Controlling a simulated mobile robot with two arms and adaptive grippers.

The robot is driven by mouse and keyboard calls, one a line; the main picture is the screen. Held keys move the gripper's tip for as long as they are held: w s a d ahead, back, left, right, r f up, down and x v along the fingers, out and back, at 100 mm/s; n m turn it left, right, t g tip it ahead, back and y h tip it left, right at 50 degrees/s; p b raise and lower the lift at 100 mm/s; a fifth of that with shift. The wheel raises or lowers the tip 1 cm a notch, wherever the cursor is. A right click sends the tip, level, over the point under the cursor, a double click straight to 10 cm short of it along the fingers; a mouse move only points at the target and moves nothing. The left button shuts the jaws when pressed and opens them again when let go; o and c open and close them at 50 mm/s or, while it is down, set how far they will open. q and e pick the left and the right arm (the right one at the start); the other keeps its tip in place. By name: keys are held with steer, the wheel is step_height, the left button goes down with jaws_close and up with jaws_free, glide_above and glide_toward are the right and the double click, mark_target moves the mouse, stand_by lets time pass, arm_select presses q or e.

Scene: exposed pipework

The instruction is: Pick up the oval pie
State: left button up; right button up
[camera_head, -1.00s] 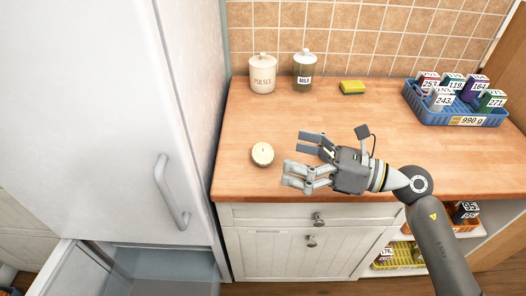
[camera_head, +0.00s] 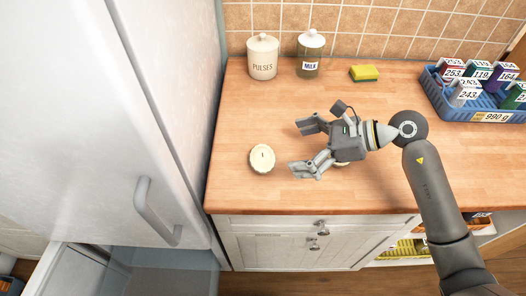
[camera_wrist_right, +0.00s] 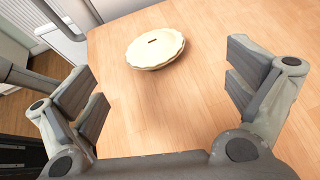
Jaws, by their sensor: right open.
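A pale cream pie (camera_head: 262,158) with a crimped rim and a small dark slit on top lies on the wooden counter. In the right wrist view the pie (camera_wrist_right: 155,47) looks roundish to oval and sits beyond the fingertips. My right gripper (camera_head: 298,149) is open and empty, to the right of the pie and apart from it. In the right wrist view my right gripper (camera_wrist_right: 165,80) has its fingers spread wide, with bare counter between them. A pale edge of something (camera_head: 342,164) shows beneath the gripper, mostly hidden; I cannot tell what it is. My left gripper is not in view.
The wooden counter (camera_head: 300,193) is clear around the pie. A pulses jar (camera_head: 262,60), a milk jar (camera_head: 310,55) and a yellow-green sponge (camera_head: 364,73) stand at the back. A blue crate of boxes (camera_head: 470,112) is at right. The white fridge (camera_head: 120,110) borders the left.

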mark_target(269, 156)
steer(key=x, duration=0.2)
steer(key=shift+a, duration=0.35)
steer(key=shift+a+f, duration=0.15)
steer(key=shift+a, duration=0.1)
steer(key=p+x, duration=0.1)
steer(key=x, duration=0.2)
steer(key=p+x, duration=0.1)
steer(key=shift+s+a+f+p, duration=0.2)
steer(key=shift+s+f+p, duration=0.1)
steer(key=shift+f, duration=0.05)
steer(key=shift+a+f, duration=0.2)
steer(key=shift+w, duration=0.1)
steer(key=shift+c, duration=0.5)
steer(key=c, duration=1.1)
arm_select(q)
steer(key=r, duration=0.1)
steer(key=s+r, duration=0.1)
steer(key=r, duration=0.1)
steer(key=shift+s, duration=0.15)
arm_select(e)
steer(key=shift+o, duration=0.2)
